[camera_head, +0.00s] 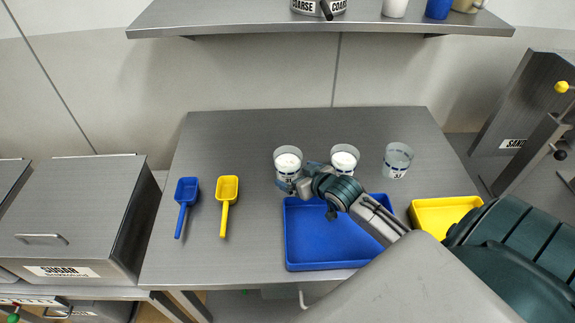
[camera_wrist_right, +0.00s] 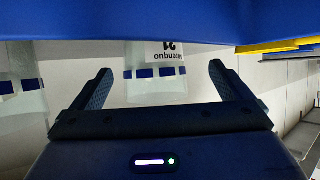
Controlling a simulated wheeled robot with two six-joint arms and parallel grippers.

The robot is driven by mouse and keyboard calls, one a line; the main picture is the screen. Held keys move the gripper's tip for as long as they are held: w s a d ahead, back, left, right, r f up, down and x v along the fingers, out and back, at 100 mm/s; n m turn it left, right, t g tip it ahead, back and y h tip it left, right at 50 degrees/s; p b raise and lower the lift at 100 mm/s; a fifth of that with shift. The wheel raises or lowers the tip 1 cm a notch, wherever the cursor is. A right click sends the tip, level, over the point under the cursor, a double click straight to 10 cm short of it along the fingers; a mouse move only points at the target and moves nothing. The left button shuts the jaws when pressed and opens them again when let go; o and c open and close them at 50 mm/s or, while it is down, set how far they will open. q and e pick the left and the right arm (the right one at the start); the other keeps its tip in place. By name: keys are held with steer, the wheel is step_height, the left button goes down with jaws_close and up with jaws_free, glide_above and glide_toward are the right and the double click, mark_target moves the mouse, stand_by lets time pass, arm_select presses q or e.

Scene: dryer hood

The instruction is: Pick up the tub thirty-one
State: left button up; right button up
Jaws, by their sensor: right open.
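The tub thirty-one (camera_head: 288,161) is a clear cup with white contents, at the left of a row of three tubs on the steel table. Its small label seems to read 31. My right gripper (camera_head: 291,185) is open at the near side of this tub, covering part of its lower front. In the right wrist view, a tub with a label and blue band (camera_wrist_right: 155,82) appears upside down between the open fingers (camera_wrist_right: 160,85), apparently not gripped. My left gripper is not in view.
A middle tub (camera_head: 344,156) and right tub (camera_head: 397,157) stand alongside. A blue tray (camera_head: 310,262) lies under my right arm, with a yellow tray (camera_head: 440,205) to its right. Blue (camera_head: 186,192) and yellow (camera_head: 227,190) scoops lie left. A shelf (camera_head: 230,18) hangs above.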

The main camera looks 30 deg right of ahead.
mark_target(296, 172)
steer(key=x, duration=0.1)
steer(key=p+x, duration=0.1)
steer(key=x, duration=0.1)
steer(key=p+x, duration=0.1)
steer(key=shift+w+d+f, duration=0.1)
steer(key=shift+w+d, duration=0.25)
steer(key=shift+d, duration=0.05)
steer(key=shift+w+f, duration=0.3)
steer(key=shift+w, duration=0.05)
steer(key=c, duration=1.3)
